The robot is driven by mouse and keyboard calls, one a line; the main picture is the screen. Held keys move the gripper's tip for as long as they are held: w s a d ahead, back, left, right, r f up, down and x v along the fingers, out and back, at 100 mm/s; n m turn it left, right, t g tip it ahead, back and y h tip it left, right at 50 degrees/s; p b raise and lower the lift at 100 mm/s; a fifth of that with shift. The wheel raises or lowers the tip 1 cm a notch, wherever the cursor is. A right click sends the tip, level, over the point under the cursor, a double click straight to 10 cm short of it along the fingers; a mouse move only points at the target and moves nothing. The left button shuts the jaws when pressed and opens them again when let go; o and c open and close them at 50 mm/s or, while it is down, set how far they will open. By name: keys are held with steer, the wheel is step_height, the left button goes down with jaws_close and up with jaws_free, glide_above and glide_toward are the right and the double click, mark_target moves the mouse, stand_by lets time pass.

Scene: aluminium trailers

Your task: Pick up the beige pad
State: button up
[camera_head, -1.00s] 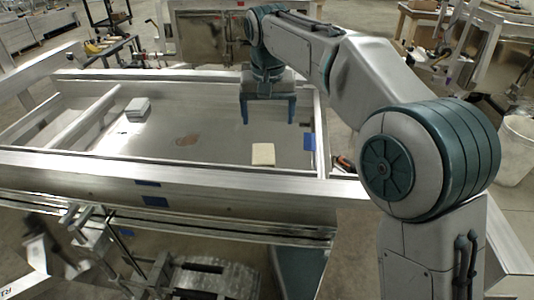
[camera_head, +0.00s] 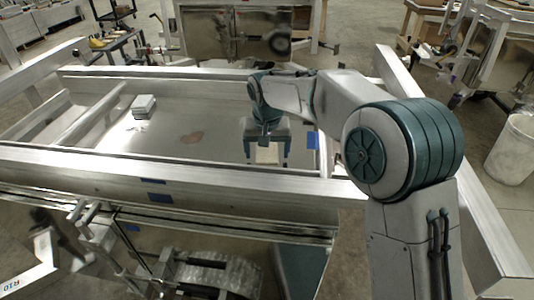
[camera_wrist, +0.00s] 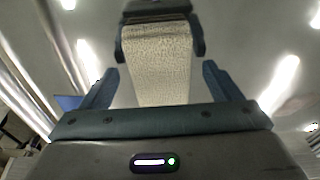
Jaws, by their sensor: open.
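The beige pad (camera_head: 267,154) lies on the metal floor of the trailer, in the right part of it. In the head view my gripper (camera_head: 267,160) is over the pad and covers part of it. In the wrist view the textured beige pad (camera_wrist: 160,62) fills the space ahead, between the two teal fingers of my gripper (camera_wrist: 158,85). The fingers stand apart, one at each side of the pad. I see no finger touching it. A dark shape, perhaps a reflection of my gripper, meets the pad's far end in the wrist view.
The trailer (camera_head: 110,192) has raised metal rails all round. A grey stack of pads (camera_head: 143,106) lies at the left on its floor (camera_head: 175,125). A blue patch (camera_head: 313,140) is on the right rail, close to my gripper.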

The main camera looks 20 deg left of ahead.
mark_target(267, 151)
steer(key=shift+f, duration=0.4)
steer(key=c, duration=1.1)
steer(key=shift+o, duration=0.2)
steer(key=shift+r, duration=0.1)
steer(key=shift+r, duration=0.5)
step_height(267, 151, up, 3)
steer(key=shift+w+f+b, duration=0.1)
steer(key=shift+b, duration=0.45)
steer(key=s+d+r+b, duration=0.3)
steer(key=s+d+r, duration=0.2)
steer(key=d, duration=0.5)
step_height(267, 151, up, 2)
steer(key=shift+s+r, duration=0.1)
steer(key=shift+s, duration=0.3)
steer(key=shift+d, duration=0.1)
